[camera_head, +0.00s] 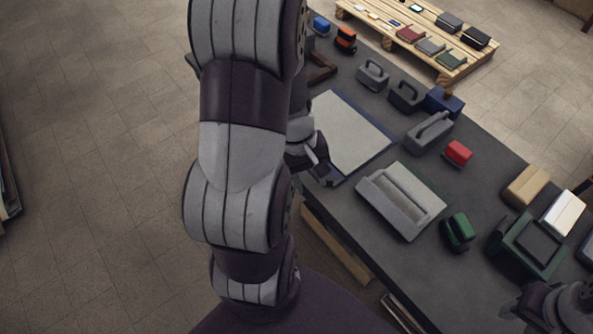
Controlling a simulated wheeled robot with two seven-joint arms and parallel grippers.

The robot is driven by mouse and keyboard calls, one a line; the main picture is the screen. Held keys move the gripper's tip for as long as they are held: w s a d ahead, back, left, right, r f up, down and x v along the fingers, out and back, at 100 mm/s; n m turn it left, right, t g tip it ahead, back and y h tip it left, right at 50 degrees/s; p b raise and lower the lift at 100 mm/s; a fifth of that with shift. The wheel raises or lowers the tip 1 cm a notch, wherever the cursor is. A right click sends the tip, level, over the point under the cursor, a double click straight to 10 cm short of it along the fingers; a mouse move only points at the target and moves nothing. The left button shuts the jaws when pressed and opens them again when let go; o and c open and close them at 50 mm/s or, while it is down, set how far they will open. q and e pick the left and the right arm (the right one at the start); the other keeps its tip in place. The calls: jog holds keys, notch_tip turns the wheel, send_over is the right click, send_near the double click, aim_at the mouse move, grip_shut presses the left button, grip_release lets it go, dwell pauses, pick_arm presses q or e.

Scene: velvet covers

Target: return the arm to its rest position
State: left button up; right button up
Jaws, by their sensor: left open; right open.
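My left arm (240,140) rises through the middle left of the view and hides part of the table's left edge. My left gripper (324,172) shows from behind that arm, open, by the near left corner of a pale blue-edged panel (347,132) on the table. I see nothing between its fingers. Whether it touches the panel I cannot tell. My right gripper (512,310) is at the lower right corner, partly cut off by the frame edge, open, near a dark green box-like piece (530,245).
The dark table (390,262) carries a grey handled block (400,200), a red block (458,152), a green block (457,232), a tan box (526,186) and several handled tools. A wooden pallet (447,72) with small items stands beyond.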

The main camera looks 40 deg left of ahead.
pick_arm(q)
jog(key=shift+s+d+r, duration=0.15)
jog(key=shift+s+d, duration=0.05)
jog(key=shift+d, duration=0.1)
jog(key=shift+w+a, duration=0.1)
jog(key=shift+a, duration=0.05)
jog(key=w+d+r+m+t+y, duration=0.1)
jog(key=d+r+m+y, duration=0.1)
jog(key=d+m, duration=0.7)
jog(key=r+m, duration=0.1)
jog(key=m, duration=0.2)
jog(key=shift+d+r+y, duration=0.3)
jog(key=shift+d+r, duration=0.05)
jog(key=shift+r, duration=0.05)
jog(key=shift+w, duration=0.15)
